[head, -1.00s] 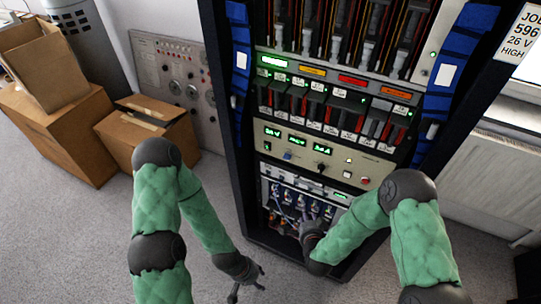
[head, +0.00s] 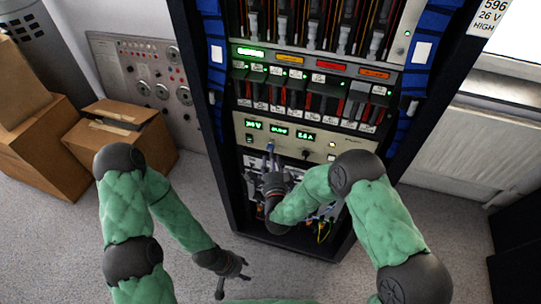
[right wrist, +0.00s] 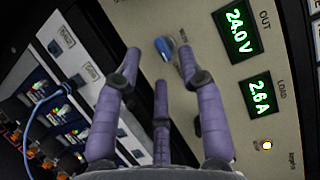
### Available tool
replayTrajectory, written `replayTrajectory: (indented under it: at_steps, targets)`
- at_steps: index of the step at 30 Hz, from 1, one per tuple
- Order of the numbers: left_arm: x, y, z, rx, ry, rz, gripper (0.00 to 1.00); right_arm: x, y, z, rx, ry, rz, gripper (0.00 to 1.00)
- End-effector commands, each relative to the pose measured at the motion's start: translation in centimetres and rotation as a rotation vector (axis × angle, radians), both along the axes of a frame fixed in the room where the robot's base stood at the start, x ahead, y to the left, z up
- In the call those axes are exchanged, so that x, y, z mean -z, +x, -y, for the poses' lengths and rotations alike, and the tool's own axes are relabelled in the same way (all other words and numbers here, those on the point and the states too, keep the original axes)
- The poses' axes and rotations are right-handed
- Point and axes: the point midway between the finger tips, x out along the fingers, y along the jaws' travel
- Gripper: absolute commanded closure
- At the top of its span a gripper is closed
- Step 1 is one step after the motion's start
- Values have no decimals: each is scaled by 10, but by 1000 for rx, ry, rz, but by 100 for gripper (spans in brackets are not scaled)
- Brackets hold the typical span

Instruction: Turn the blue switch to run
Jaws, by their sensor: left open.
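The blue switch (right wrist: 163,47) is a small knob on the beige panel (right wrist: 222,75). In the head view it is a small blue spot (head: 270,145) just above my right gripper's fingertips. My right gripper (head: 268,160) is in front of the panel's lower left part. In the right wrist view its purple fingers (right wrist: 159,52) are spread, with one tip on each side of the switch and the third below it. I cannot tell whether they touch it. The switch's label is partly hidden. My left gripper (head: 231,284) is open and empty, low over the floor.
The panel has green displays (right wrist: 237,30) reading 24.0 V and 2.6 A, and a lit button (right wrist: 267,145). A lower bay holds a blue cable (right wrist: 35,108) and coloured connectors. Cardboard boxes (head: 118,140) stand left of the rack (head: 196,90). Carpet in front is clear.

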Motion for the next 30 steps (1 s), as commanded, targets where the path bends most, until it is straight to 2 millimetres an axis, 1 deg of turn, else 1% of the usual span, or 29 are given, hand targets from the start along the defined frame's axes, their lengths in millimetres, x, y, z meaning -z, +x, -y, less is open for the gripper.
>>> replayTrajectory:
  at_steps: [1,3,6,10,17,18,20,21,22,30]
  targets:
    - [4,0,0,0,0,0,54,2,7,0,1,1,0,60]
    - [6,0,0,0,0,0,54,1,15,-1,1,1,2,60]
    - [7,0,0,0,0,0,54,1,23,-2,0,0,0,60]
    - [8,0,0,0,0,0,54,0,28,-2,-1,0,-1,60]
    - [8,0,0,0,0,0,54,0,29,-3,-1,-1,-1,60]
    - [8,0,0,0,0,0,54,0,29,-2,-1,-1,-1,63]
    - [8,0,0,0,0,0,54,0,29,-2,-1,-1,-1,80]
    - [8,0,0,0,0,0,54,0,29,-2,-1,-1,-1,91]
    - [8,0,0,0,0,0,54,0,29,-2,-1,-1,-1,100]
    - [7,0,0,0,0,0,54,0,28,-2,-1,-5,-3,100]
